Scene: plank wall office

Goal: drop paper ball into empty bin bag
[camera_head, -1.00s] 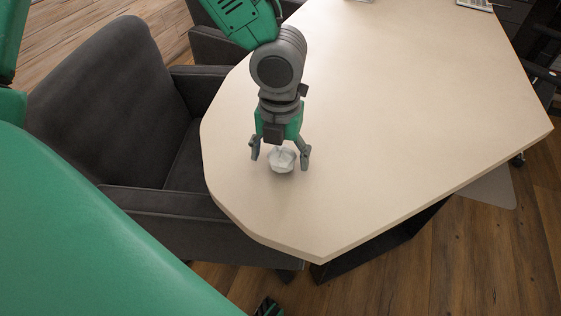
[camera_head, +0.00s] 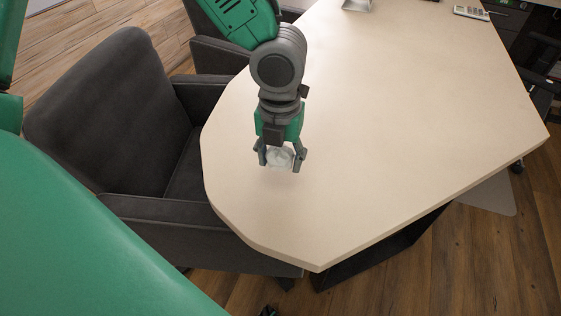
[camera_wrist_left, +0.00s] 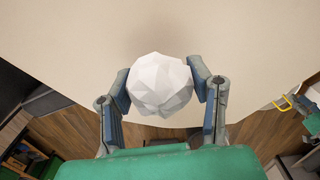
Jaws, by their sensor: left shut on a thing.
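The paper ball (camera_head: 280,158) is white, crumpled and faceted. My left gripper (camera_head: 280,160) points down over the near left part of the table and is shut on the ball. In the left wrist view the ball (camera_wrist_left: 160,85) sits between the two fingertips, with a finger against each side. The ball appears to be held a little above the tabletop, with a faint shadow below. My right gripper is not in view. I see no bin bag in these views.
The pale table (camera_head: 400,120) is clear around the gripper. A dark grey armchair (camera_head: 105,110) stands against its left side, with another chair behind it. A calculator-like device (camera_head: 471,13) and a metal tray (camera_head: 357,5) lie at the far side. Wooden floor (camera_head: 480,260) shows at right.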

